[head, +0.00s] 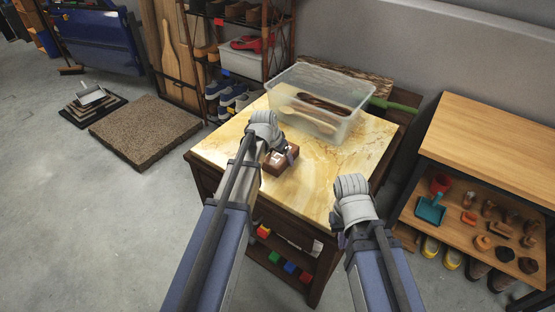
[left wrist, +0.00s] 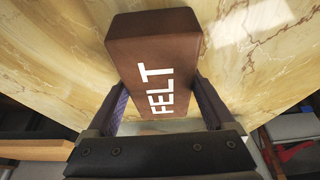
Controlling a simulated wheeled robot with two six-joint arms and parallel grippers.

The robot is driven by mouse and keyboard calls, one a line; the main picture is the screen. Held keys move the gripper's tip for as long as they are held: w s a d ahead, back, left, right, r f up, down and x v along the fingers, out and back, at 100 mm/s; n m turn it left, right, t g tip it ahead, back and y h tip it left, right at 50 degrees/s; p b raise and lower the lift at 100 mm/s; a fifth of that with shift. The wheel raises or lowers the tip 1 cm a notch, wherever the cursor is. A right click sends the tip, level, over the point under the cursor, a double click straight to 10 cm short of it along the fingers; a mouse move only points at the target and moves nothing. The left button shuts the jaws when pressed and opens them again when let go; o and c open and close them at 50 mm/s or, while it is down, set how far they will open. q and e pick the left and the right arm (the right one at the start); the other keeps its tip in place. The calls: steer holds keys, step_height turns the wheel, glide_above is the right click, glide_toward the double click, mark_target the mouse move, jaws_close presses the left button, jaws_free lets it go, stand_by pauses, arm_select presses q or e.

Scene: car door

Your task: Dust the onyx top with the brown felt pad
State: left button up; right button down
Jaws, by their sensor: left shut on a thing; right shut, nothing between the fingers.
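The brown felt pad (left wrist: 155,45) is a block with the white word FELT on it. My left gripper (left wrist: 155,105) is shut on it, with one finger on each side. In the head view the pad (head: 281,163) is at the front middle of the onyx top (head: 318,178), a yellow, veined stone surface on a dark wooden cabinet. The pad is on or just above the stone; I cannot tell if it touches. My left gripper (head: 290,154) partly covers it. My right gripper (head: 338,232) is shut and empty by the top's front right edge, its fingertips mostly hidden.
A clear plastic bin (head: 318,108) with brown items inside stands on the back of the top. A green-handled thing (head: 395,105) is behind it. A shoe rack (head: 235,60) is at the back left, a wooden shelf unit (head: 490,150) at the right. The top's left front is clear.

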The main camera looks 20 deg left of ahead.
arm_select(q)
steer(key=shift+w+d, duration=0.25)
steer(key=shift+w, duration=0.4)
steer(key=shift+w, duration=0.1)
steer(key=shift+w+d+f, duration=0.1)
steer(key=shift+w+d, duration=0.15)
steer(key=shift+w, duration=0.4)
steer(key=shift+w+d, duration=0.2)
steer(key=shift+w, duration=0.4)
steer(key=shift+w+d, duration=0.15)
steer(key=shift+w, duration=0.15)
steer(key=shift+w+d, duration=0.35)
steer(key=shift+w, duration=0.55)
steer(key=shift+w+d, duration=0.3)
steer(key=shift+w, duration=0.6)
steer(key=shift+a, duration=0.1)
